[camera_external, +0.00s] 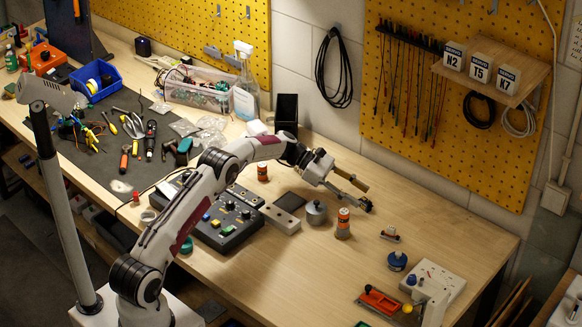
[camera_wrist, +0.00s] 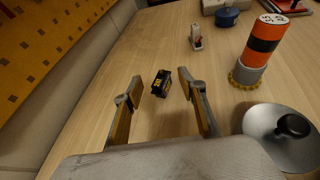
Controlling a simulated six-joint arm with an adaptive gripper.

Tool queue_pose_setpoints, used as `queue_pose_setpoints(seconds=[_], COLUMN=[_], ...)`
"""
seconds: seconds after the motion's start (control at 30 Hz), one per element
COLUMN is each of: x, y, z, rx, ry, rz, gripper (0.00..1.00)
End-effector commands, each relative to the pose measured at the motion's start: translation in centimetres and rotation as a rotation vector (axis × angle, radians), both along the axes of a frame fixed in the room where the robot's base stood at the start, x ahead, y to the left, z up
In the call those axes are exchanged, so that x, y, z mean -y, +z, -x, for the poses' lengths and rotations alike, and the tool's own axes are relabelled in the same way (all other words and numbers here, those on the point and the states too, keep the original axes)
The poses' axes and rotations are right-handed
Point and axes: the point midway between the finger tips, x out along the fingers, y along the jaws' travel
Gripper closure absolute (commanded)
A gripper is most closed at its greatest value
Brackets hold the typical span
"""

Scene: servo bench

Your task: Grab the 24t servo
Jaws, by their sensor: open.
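A small black servo with a yellow label (camera_wrist: 161,83) lies on the bench in the wrist view, between and slightly beyond my fingertips. No tooth count is legible on it, so I cannot tell whether it is the 24t one. My gripper (camera_wrist: 160,78) is open, with a finger on either side of the servo and a gap to each. I cannot tell the fingertips' height above the bench. In the external view my gripper (camera_external: 357,193) is low over the bench's right half, and I cannot make out the black servo clearly there.
An orange-and-black cylinder (camera_wrist: 264,45) and a round metal lidded pot (camera_wrist: 283,135) stand right of my gripper. A small pale-and-dark part (camera_wrist: 196,38) and a blue round item (camera_wrist: 227,17) lie farther off. The pegboard wall (camera_external: 455,110) runs behind; bare wood surrounds the servo.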

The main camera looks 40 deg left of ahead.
Motion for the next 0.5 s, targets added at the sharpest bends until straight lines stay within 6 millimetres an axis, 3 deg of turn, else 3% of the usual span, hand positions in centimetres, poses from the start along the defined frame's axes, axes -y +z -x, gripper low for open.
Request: queue_pose_setpoints(seconds=[0.5], x=[4.2], y=[-1.8], z=[-1.0], rx=[0.000], ry=[-0.001], rz=[0.000], gripper=[0.59])
